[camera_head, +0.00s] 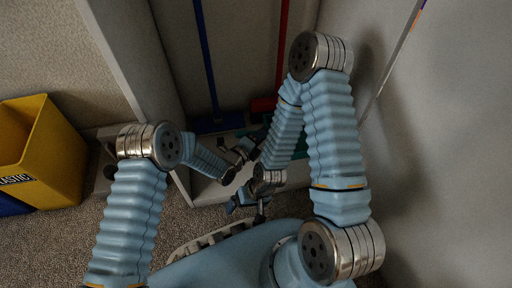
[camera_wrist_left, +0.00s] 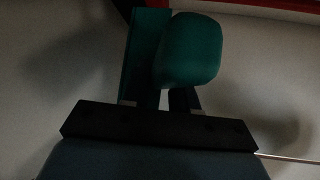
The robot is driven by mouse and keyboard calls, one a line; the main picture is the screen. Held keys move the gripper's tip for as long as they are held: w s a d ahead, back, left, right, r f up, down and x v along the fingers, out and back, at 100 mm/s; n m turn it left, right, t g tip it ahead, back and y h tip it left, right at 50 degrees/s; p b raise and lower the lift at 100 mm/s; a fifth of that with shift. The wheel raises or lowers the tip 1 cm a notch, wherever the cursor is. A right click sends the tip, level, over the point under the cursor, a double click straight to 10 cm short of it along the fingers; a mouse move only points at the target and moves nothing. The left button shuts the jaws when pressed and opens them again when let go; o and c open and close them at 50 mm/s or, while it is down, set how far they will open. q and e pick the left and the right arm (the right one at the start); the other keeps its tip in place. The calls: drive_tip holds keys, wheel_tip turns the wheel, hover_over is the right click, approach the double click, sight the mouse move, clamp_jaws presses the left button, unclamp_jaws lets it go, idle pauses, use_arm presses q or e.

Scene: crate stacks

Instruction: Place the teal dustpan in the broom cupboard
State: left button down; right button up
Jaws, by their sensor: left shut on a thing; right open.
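The teal dustpan (camera_wrist_left: 187,52) fills the upper middle of the left wrist view, between the fingers of my left gripper (camera_wrist_left: 180,100), which is shut on it. In the head view my left gripper (camera_head: 256,140) reaches into the lower part of the broom cupboard (camera_head: 148,70), and only dark green bits show around it. The cupboard is open, with pale walls and a raised front edge. My right gripper (camera_head: 248,204) is open and empty, lower in the picture, near that front edge. My arms hide much of the cupboard floor.
A blue broom (camera_head: 207,62) and a red-handled tool (camera_head: 282,45) stand inside the cupboard, behind my left gripper. A yellow bin (camera_head: 50,150) marked PLASTIC stands at the left, with a blue bin (camera_head: 12,206) beside it. Speckled carpet lies between the bins and the cupboard.

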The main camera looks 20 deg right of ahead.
use_arm(q)
wheel_tip(320, 180, down, 8)
drive_tip(key=shift+f+b, duration=0.15)
drive_tip(key=shift+b, duration=0.8)
use_arm(e)
wheel_tip(320, 180, down, 2)
drive_tip(key=shift+f, duration=0.1)
use_arm(q)
drive_tip(key=c, duration=0.9)
unclamp_jaws()
drive_tip(key=shift+a, duration=0.1)
